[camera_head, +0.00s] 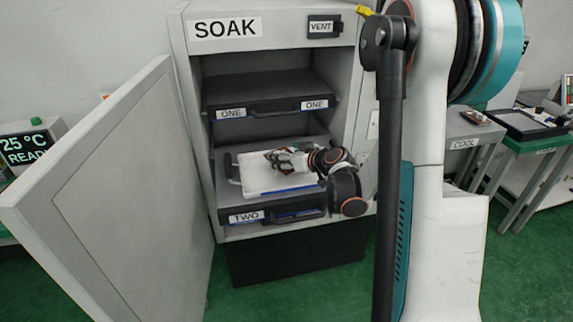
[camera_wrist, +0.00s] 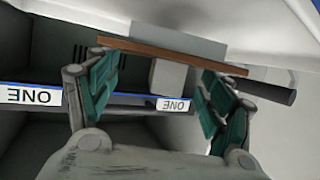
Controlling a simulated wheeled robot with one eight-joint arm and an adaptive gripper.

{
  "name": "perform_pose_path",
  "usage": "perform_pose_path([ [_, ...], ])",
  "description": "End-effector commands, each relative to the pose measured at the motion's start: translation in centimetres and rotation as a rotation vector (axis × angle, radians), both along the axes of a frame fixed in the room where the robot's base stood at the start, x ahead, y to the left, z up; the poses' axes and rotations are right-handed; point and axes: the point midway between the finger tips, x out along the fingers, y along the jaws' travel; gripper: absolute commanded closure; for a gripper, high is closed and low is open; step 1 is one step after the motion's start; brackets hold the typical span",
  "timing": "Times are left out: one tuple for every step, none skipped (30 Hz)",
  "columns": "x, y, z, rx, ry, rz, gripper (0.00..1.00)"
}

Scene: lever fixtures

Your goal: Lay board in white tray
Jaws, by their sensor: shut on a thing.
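The white tray (camera_head: 262,180) sits on the pulled-out lower shelf marked TWO (camera_head: 246,217) inside the SOAK cabinet. My gripper (camera_head: 296,160) reaches in from the right, low over the tray. It is shut on the board, which shows as a thin brown edge (camera_wrist: 150,50) with grey blocks on it between my teal fingers (camera_wrist: 158,82) in the wrist view. The white surface (camera_wrist: 280,45) lies just beyond the board there. I cannot tell whether the board touches the tray. My gripper hides much of the board in the head view.
The cabinet door (camera_head: 115,180) stands wide open at the left. The upper shelf marked ONE (camera_head: 270,92) is close above my gripper; its labels also show upside down in the wrist view (camera_wrist: 32,95). A bench marked COOL (camera_head: 470,130) stands at the right.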

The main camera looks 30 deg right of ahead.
Motion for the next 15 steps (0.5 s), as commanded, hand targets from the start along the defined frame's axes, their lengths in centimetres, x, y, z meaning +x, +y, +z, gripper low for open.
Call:
perform_pose_path([
  [0.0, 0.0, -1.2, 0.0, 0.0, 0.0, 0.51],
  [0.0, 0.0, -1.6, 0.0, 0.0, 0.0, 0.51],
  [0.0, 0.0, -2.2, 0.0, 0.0, 0.0, 0.51],
  [0.0, 0.0, -2.5, 0.0, 0.0, 0.0, 0.51],
  [0.0, 0.0, -2.6, 0.0, 0.0, 0.0, 0.51],
  [0.0, 0.0, -2.7, 0.0, 0.0, 0.0, 0.51],
  [0.0, 0.0, -2.6, 0.0, 0.0, 0.0, 0.51],
  [0.0, 0.0, -2.6, 0.0, 0.0, 0.0, 0.51],
  [0.0, 0.0, -2.5, 0.0, 0.0, 0.0, 0.51],
  [0.0, 0.0, -2.5, 0.0, 0.0, 0.0, 0.51],
  [0.0, 0.0, -2.5, 0.0, 0.0, 0.0, 0.51],
  [0.0, 0.0, -2.5, 0.0, 0.0, 0.0, 0.51],
  [0.0, 0.0, -2.5, 0.0, 0.0, 0.0, 0.51],
  [0.0, 0.0, -2.6, 0.0, 0.0, 0.0, 0.51],
  [0.0, 0.0, -2.7, 0.0, 0.0, 0.0, 0.51],
])
